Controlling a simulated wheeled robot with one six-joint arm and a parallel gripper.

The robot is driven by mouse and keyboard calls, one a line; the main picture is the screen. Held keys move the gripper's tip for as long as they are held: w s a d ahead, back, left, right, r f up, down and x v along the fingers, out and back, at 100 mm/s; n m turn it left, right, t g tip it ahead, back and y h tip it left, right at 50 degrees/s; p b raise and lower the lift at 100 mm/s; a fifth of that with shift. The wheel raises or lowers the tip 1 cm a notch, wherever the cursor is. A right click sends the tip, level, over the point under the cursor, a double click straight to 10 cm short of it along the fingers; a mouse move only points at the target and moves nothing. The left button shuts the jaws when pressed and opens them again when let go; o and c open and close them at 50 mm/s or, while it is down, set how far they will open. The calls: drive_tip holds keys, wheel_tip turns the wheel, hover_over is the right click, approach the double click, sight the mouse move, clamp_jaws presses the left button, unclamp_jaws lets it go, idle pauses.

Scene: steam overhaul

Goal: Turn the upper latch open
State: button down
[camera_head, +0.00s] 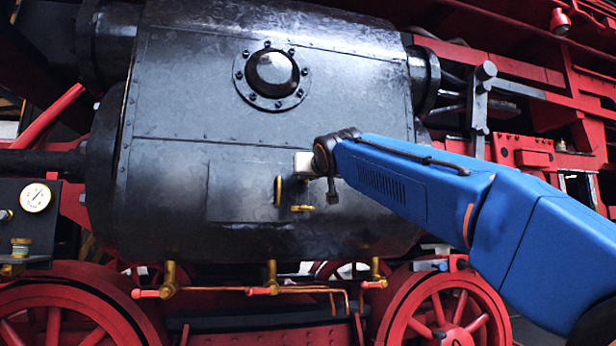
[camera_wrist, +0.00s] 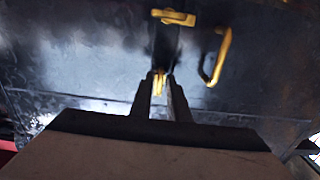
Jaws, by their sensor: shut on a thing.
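The upper latch (camera_wrist: 158,85) is a small brass piece between the fingertips of my gripper (camera_wrist: 160,84) in the wrist view. My gripper is shut on it, and only a short brass part shows, lying lengthwise between the fingers. In the head view my gripper (camera_head: 302,176) reaches the dark panel from the right and hides most of the upper latch. The lower brass latch (camera_head: 302,208) lies crosswise just below it. It also shows at the top of the wrist view (camera_wrist: 174,17), which appears turned over.
A brass handle (camera_head: 278,191) stands upright left of the latches, close to my gripper. It also shows in the wrist view (camera_wrist: 217,56). The riveted black cylinder (camera_head: 180,85) surrounds the panel. Brass cocks and a copper pipe (camera_head: 300,290) run below.

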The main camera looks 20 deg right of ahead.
drive_tip(key=shift+f, duration=0.1)
drive_tip(key=c, duration=1.9)
unclamp_jaws()
drive_tip(key=shift+s, duration=0.1)
drive_tip(key=s, duration=1.7)
drive_tip(key=shift+s, duration=0.1)
drive_tip(key=s+d+f+g+h, duration=0.1)
drive_tip(key=d+f+g, duration=0.1)
drive_tip(key=f, duration=0.8)
drive_tip(key=s+d+f+g, duration=0.2)
drive_tip(key=f, duration=0.8)
drive_tip(key=s+d+f+g, duration=0.1)
drive_tip(key=s+f+g, duration=0.2)
drive_tip(key=s+f, duration=0.4)
drive_tip(key=s+d+f+g, duration=0.1)
drive_tip(key=s+f+g, duration=0.2)
drive_tip(key=f, duration=2)
drive_tip(key=s+d+f+g+y, duration=0.1)
drive_tip(key=s+f+g, duration=0.2)
drive_tip(key=s+f, duration=0.9)
wheel_tip(320, 180, down, 4)
drive_tip(key=shift+s+d+r, duration=0.1)
drive_tip(key=shift+s, duration=0.05)
